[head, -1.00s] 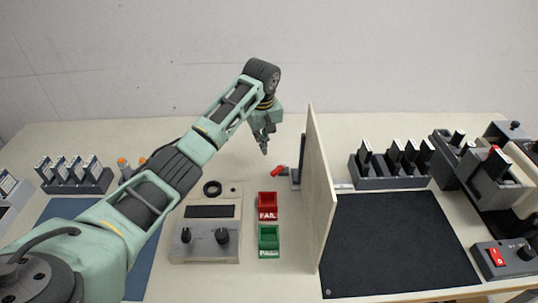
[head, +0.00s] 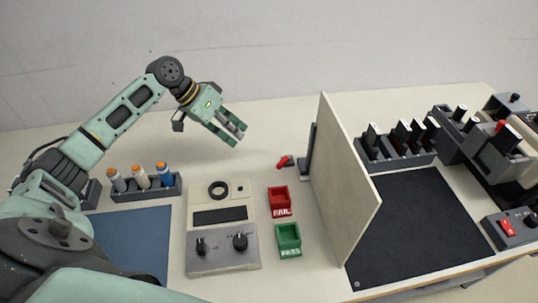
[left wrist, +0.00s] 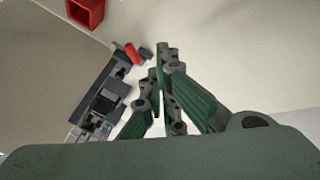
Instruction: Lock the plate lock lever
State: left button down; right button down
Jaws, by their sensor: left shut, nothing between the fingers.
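The red lever (head: 284,161) sits on the table beside the grey upright fixture (head: 308,150), which stands against the left face of the wooden divider. In the left wrist view the red lever (left wrist: 132,53) shows at the end of the grey fixture (left wrist: 105,97). My left gripper (head: 240,135) is shut and empty, up and to the left of the lever, apart from it. Its closed fingers (left wrist: 165,55) also show in the left wrist view, to the right of the fixture. Part of the fixture is hidden by the divider in the head view. My right gripper is out of view.
The wooden divider (head: 345,190) stands right of the lever. A red FAIL tray (head: 279,202) and green PASS tray (head: 288,240) lie in front.

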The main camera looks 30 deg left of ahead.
aim_at(284, 161)
pick_arm(q)
jog(key=p+x, duration=0.3)
jog(key=x, duration=0.7)
jog(key=d+p, duration=0.1)
jog(key=d, duration=0.1)
jog(key=d+p, duration=0.1)
jog(key=shift+s+d+p, duration=0.3)
jog(key=shift+d, duration=0.15)
jog(key=shift+f, duration=0.1)
